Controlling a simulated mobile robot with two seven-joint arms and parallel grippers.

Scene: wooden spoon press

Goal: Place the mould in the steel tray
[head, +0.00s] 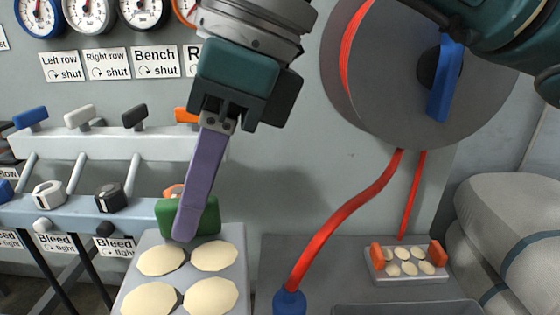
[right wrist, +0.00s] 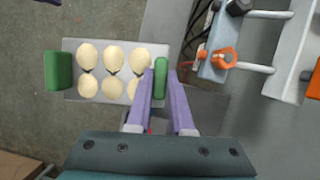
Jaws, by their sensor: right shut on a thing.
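The mould (head: 183,274) is a grey plate with several cream oval pieces and green end handles. It also shows in the right wrist view (right wrist: 71,93), above the floor. My right gripper (head: 187,232) is shut on one green handle (head: 212,222), with its purple fingers on either side of it in the right wrist view (right wrist: 165,80). The other green handle (right wrist: 58,70) is free. A grey rim, perhaps the steel tray (head: 405,309), shows at the bottom right of the head view, mostly cut off. My left gripper is not in view.
A smaller mould with orange handles (head: 405,264) stands on the grey surface at right. A red hose (head: 340,222) hangs from a reel (head: 390,60). Valve levers (head: 80,118) and pipes line the left wall. Grey sacks (head: 505,235) lie at far right.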

